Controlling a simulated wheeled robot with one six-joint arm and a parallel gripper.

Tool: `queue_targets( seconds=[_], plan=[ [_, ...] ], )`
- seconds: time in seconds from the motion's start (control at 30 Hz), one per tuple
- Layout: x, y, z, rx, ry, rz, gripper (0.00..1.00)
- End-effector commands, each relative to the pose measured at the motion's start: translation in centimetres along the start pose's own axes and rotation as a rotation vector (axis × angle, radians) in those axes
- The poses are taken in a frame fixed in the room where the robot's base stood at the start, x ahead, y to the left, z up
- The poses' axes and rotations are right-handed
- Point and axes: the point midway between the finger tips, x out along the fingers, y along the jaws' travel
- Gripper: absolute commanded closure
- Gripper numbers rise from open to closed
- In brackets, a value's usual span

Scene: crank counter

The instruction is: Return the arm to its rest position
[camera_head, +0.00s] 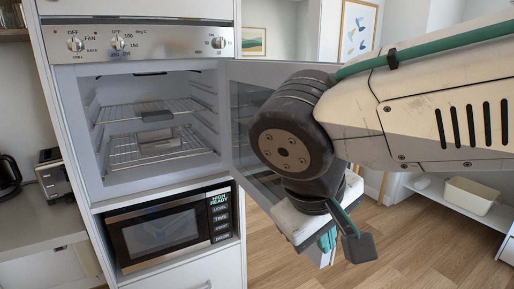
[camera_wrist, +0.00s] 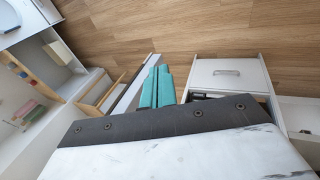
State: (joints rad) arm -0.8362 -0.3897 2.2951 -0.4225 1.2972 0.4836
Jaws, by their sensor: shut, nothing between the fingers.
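My arm reaches in from the right in the head view, its wrist bent downward. My gripper (camera_head: 327,240) hangs low in front of the open oven door, mostly hidden behind the wrist. Its teal fingers show in the wrist view (camera_wrist: 156,86), close together, with nothing between them. They point over the wooden floor. The fingers look clear of the oven and the microwave.
The oven (camera_head: 155,125) stands open with wire racks inside; its door (camera_head: 243,115) swings out behind my wrist. A microwave (camera_head: 165,232) sits below. A drawer (camera_wrist: 226,73) shows beside the fingers. A white bin (camera_head: 471,195) rests on a low shelf. Wooden floor (camera_head: 420,245) is open at the right.

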Motion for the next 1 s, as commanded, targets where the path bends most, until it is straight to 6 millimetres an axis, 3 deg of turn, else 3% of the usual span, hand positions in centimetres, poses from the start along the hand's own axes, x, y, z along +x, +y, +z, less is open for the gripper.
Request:
queue_targets(
  seconds=[0.27,0.6,0.8,1.0],
  plan=[
    [3.5,3.1,5.7,0.027,-0.094,-0.185,1.0],
    [6.5,6.5,12.4,0.344,-0.095,-0.35,1.0],
    [6.8,8.5,13.9,0.477,-0.088,-0.331,1.0],
    [6.8,8.9,14.1,0.497,-0.091,-0.327,1.0]
  ],
)
